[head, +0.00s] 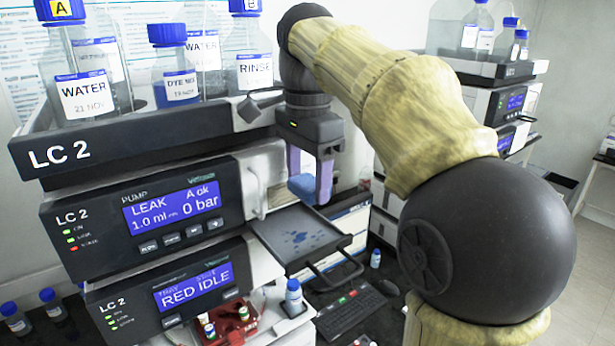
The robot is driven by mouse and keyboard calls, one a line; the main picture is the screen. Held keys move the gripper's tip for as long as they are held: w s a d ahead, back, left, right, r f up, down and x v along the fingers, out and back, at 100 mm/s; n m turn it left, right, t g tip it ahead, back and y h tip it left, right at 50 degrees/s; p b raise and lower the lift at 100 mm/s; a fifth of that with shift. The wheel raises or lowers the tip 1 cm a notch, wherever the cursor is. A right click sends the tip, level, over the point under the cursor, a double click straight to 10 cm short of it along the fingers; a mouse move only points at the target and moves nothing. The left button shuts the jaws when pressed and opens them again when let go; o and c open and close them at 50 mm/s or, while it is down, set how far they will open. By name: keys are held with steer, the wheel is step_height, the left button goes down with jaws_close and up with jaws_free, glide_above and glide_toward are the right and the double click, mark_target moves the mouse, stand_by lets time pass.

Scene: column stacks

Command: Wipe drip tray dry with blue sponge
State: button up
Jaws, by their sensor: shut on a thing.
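The drip tray (272,226) is a dark, shallow tray pulled out from the front of the LC 2 pump unit. Several blue wet spots and drops lie on its middle. My gripper (311,190) points down above the tray's back part, its two purple fingers shut on the blue sponge (301,186). The sponge is mostly hidden by the fingers. It looks held above the tray floor, though I cannot tell the exact gap.
The LC 2 pump (150,217) reads "LEAK". Bottles, including a WATER bottle (82,85), stand on top. Below the tray are a red vial rack (228,322), a blue-capped bottle (293,298) and a keyboard (350,312). A tray handle (335,277) sticks out in front.

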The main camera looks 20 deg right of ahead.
steer(key=shift+f, duration=0.1)
stand_by(0.3)
steer(key=b, duration=0.4)
glide_above(295, 240)
steer(key=d, duration=0.2)
steer(key=shift+w+d+f, duration=0.1)
steer(key=shift+w+f, duration=0.1)
steer(key=shift+f, duration=1.25)
steer(key=shift+w+d+f, duration=0.1)
steer(key=shift+w+f, duration=0.1)
steer(key=shift+f, duration=1.25)
steer(key=shift+f+b, duration=0.85)
steer(key=shift+f, duration=0.1)
steer(key=shift+s+a+r, duration=0.1)
steer(key=shift+s+a, duration=0.15)
steer(key=shift+a, duration=0.4)
steer(key=shift+s+a, duration=0.2)
steer(key=shift+a, duration=0.45)
steer(key=shift+d, duration=0.1)
